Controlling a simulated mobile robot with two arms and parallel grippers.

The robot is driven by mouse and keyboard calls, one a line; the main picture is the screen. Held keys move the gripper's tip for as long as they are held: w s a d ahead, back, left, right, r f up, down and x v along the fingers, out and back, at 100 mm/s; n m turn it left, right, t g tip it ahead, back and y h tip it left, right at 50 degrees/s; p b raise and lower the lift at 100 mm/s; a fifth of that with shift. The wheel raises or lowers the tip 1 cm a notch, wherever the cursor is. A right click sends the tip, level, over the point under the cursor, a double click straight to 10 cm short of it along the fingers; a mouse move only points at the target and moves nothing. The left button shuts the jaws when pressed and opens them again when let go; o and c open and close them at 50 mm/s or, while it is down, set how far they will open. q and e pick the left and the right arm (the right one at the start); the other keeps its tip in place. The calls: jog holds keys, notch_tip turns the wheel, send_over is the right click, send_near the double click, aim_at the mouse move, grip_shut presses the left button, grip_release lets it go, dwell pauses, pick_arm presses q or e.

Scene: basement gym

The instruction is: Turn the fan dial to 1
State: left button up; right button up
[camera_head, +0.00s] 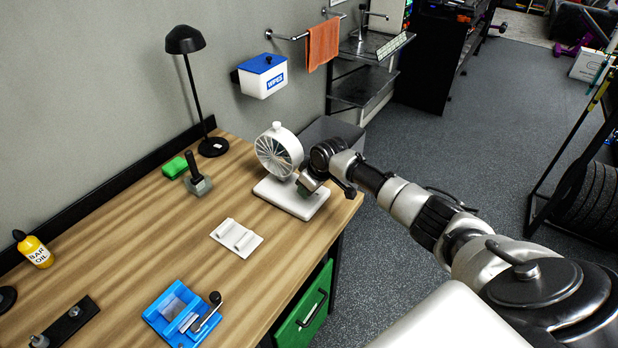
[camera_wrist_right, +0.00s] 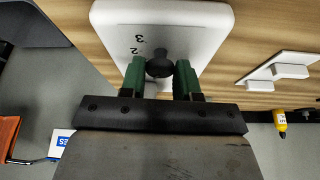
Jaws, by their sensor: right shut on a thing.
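The white fan (camera_head: 279,150) stands on its white base (camera_head: 290,200) near the desk's right end. The wrist view shows the base (camera_wrist_right: 205,22) with the printed marks 3 and 2 beside a dark round dial (camera_wrist_right: 160,66). My right gripper (camera_wrist_right: 160,72) has its green fingers on both sides of the dial and is shut on it. In the head view my right gripper (camera_head: 307,187) is low over the base, in front of the fan, and the dial is hidden. Other marks are hidden, and I cannot tell which number the dial points to. My left gripper is not in view.
On the wooden desk (camera_head: 150,235) are a white plate (camera_head: 237,238), a blue device with a crank (camera_head: 180,315), a grey clamp-like tool (camera_head: 197,180), a yellow oil bottle (camera_head: 35,251) and a black lamp (camera_head: 190,75). A wipes box (camera_head: 263,76) hangs on the wall behind.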

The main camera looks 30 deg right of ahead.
jog(key=shift+a+r+m+h+p, duration=0.1)
jog(key=shift+m+h+p, duration=0.6)
jog(key=shift+m+p, duration=0.95)
jog(key=o, duration=0.9)
jog(key=b+v, duration=0.1)
jog(key=v, duration=0.9)
jog(key=shift+s+r, duration=0.25)
jog(key=shift+s, duration=0.05)
